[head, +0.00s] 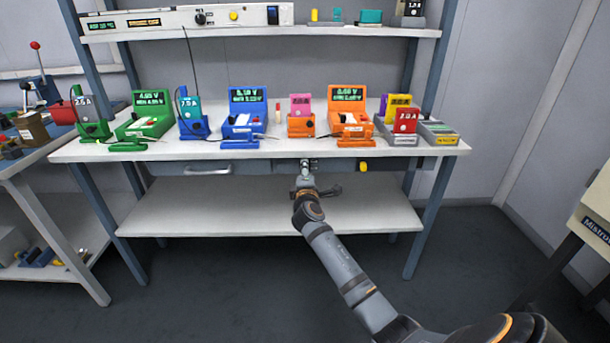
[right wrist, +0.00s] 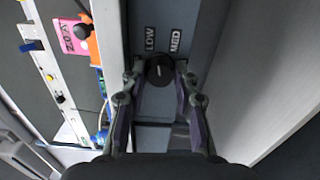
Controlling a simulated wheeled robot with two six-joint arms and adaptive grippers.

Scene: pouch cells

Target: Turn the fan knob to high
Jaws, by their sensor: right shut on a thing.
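The fan knob (right wrist: 159,70) is a round black knob on a grey panel (right wrist: 190,18) in the right wrist view. The labels LOW and MED show beside it; a HIGH label is not visible. I cannot tell which way the knob points. My right gripper (right wrist: 160,78) is shut on the knob, with one finger on each side. In the head view my right gripper (head: 306,172) reaches the front underside of the bench, where it hides the knob. My left gripper is not in view.
The white bench (head: 262,148) carries several coloured testers and holders with pouch cells. A drawer handle (head: 212,169) lies left of my right gripper, and a yellow knob (head: 363,167) lies right of it. The lower shelf (head: 190,205) is bare.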

